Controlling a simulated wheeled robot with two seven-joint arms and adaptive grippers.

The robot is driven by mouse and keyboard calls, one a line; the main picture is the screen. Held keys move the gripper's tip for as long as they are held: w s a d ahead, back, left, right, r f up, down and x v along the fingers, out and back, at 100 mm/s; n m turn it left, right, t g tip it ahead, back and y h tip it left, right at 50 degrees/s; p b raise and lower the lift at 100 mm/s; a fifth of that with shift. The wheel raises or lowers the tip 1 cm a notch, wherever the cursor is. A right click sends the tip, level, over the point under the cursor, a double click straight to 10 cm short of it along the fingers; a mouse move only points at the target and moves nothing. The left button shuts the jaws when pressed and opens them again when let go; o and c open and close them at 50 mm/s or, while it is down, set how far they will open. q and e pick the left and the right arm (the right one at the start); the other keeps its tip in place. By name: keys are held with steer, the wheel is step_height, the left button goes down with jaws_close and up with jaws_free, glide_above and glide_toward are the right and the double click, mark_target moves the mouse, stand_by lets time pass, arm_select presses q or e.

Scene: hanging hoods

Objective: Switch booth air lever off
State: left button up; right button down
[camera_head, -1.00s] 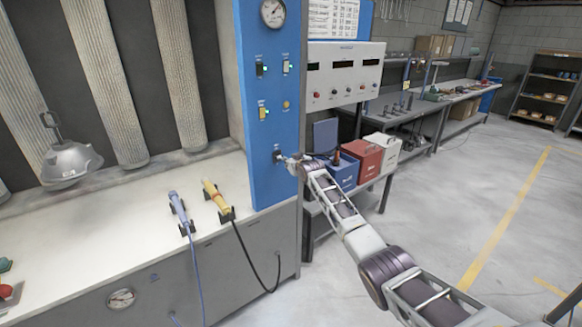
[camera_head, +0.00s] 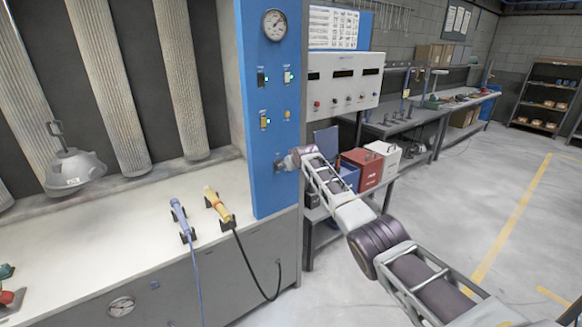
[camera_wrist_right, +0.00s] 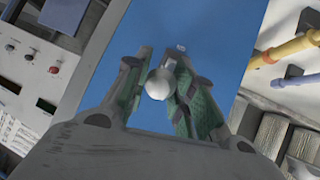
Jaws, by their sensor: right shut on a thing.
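The blue panel (camera_head: 262,185) stands at the end of the white bench. My right gripper (camera_head: 279,166) is at the lower part of this panel, at the spot of the booth air lever. In the right wrist view, my right gripper (camera_wrist_right: 163,88) has its green-padded fingers shut on a pale round knob, the booth air lever (camera_wrist_right: 160,84), with blue panel behind it. My left gripper is not in view.
Switches (camera_head: 264,118) and a round gauge (camera_head: 274,25) sit higher on the panel. A yellow tool (camera_head: 217,203) and a blue tool (camera_head: 180,215) rest on the bench. Red (camera_head: 362,168) and white (camera_head: 385,158) boxes stand behind my right arm. The floor at right is clear.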

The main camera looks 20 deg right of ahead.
steer(key=shift+w+r, duration=0.1)
steer(key=shift+r, duration=0.2)
stand_by(0.4)
steer(key=c, duration=1.1)
jaws_free()
steer(key=shift+f, duration=0.1)
steer(key=shift+c, duration=0.2)
steer(key=v, duration=1.2)
stand_by(0.4)
steer(key=shift+w+a, duration=0.1)
